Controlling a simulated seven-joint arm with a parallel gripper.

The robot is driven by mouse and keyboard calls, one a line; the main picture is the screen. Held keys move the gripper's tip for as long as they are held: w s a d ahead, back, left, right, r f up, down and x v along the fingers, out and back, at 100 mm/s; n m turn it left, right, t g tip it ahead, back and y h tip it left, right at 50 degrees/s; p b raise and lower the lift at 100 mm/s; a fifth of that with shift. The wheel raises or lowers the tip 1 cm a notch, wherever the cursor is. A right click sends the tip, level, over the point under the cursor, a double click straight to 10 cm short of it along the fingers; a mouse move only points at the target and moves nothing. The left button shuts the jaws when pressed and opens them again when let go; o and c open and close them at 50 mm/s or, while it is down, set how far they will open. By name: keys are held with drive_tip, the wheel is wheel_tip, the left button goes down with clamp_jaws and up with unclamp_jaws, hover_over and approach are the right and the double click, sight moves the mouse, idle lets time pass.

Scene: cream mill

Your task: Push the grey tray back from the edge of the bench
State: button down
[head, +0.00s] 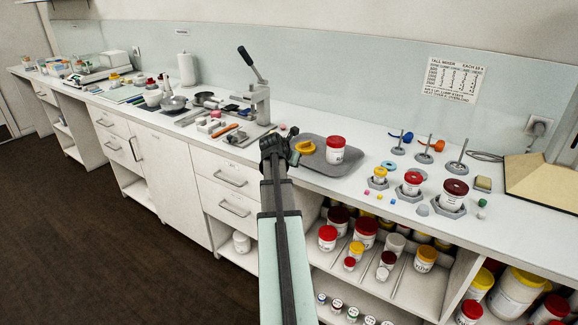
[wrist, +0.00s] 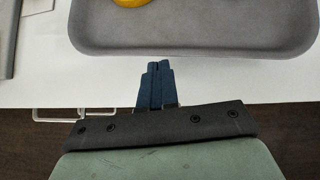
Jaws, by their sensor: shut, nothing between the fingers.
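The grey tray (head: 318,168) lies on the bench near its front edge. It holds a white jar with a red lid (head: 335,150) and a yellow lid (head: 305,147). In the wrist view the near rim of the tray (wrist: 210,51) runs across the top, with a strip of white bench between it and the bench edge. My gripper (head: 293,157) is at the tray's front left side. In the wrist view its blue fingers (wrist: 158,68) are shut and empty, their tips just short of the near rim. I cannot tell whether they touch it.
A lever press (head: 258,95) stands left of the tray. Stands with jars (head: 411,184) and small coloured cubes (head: 379,196) are to the right. Behind the tray the bench looks clear up to the wall panel. Open shelves with jars (head: 366,233) are below.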

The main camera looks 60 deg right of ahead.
sight(306, 152)
drive_tip(key=shift+d, duration=0.35)
drive_tip(key=d, duration=0.6)
drive_tip(key=w+d, duration=0.1)
drive_tip(key=d, duration=0.2)
drive_tip(key=shift+d, duration=0.35)
drive_tip(key=shift+a, duration=0.1)
